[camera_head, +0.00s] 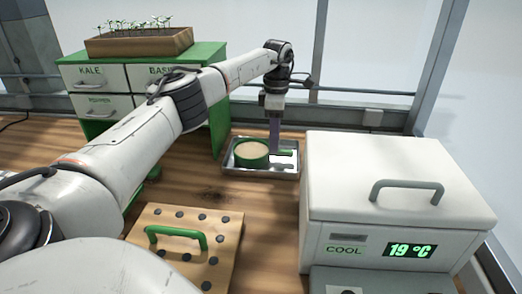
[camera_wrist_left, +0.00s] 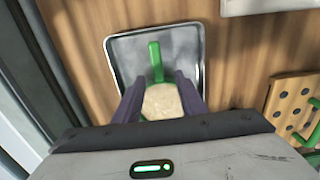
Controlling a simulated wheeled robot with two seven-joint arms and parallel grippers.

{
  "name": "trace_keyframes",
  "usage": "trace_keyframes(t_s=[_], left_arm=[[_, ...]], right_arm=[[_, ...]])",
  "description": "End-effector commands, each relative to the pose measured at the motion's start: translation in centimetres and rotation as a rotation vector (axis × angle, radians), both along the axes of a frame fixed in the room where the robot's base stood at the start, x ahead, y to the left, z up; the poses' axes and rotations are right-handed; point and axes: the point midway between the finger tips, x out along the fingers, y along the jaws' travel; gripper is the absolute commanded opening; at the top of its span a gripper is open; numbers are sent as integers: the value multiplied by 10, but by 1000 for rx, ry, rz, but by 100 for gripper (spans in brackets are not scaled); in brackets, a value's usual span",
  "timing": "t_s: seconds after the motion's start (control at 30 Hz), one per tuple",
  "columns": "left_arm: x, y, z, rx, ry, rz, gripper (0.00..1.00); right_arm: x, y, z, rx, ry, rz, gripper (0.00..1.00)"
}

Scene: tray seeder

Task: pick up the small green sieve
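The small green sieve (camera_head: 251,154) lies in a shallow metal tray (camera_head: 262,174) on the wooden bench. It has a round green rim, a beige inside and a straight green handle (camera_wrist_left: 156,62) that points right in the head view. My left gripper (camera_head: 274,148) points down over the handle side of the sieve. In the left wrist view its two dark fingers (camera_wrist_left: 158,80) are apart, one on each side of the handle's base. Nothing shows clamped between them, and I cannot tell their exact height. The near part of the sieve is hidden by the gripper body there.
A white cooler box (camera_head: 395,190) stands right of the tray. A wooden dibber board (camera_head: 188,240) with a green handle lies in front. A green drawer cabinet (camera_head: 210,52) carrying a seedling box (camera_head: 140,42) stands behind left.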

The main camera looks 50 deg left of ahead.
Motion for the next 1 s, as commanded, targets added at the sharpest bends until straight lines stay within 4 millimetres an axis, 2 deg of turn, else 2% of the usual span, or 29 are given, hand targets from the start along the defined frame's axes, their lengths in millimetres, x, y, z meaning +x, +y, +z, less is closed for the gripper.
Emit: trace_keyframes(t_s=[0.2,0.3,0.57,0.67,0.8,1.0], left_arm=[[-1,3,-33,-1,3,2,38],[-1,4,-43,-1,2,2,38],[-1,4,-46,-1,-1,2,38],[-1,4,-46,-1,-1,2,24],[-1,4,-46,-1,-1,2,0],[-1,4,-45,-1,-1,2,0]], right_arm=[[5,1,8,2,-12,0,38],[10,1,11,2,-22,0,38],[12,1,12,3,-28,-1,38],[12,1,12,3,-28,-1,38],[11,1,11,2,-25,0,38],[9,1,11,2,-21,-1,38]])
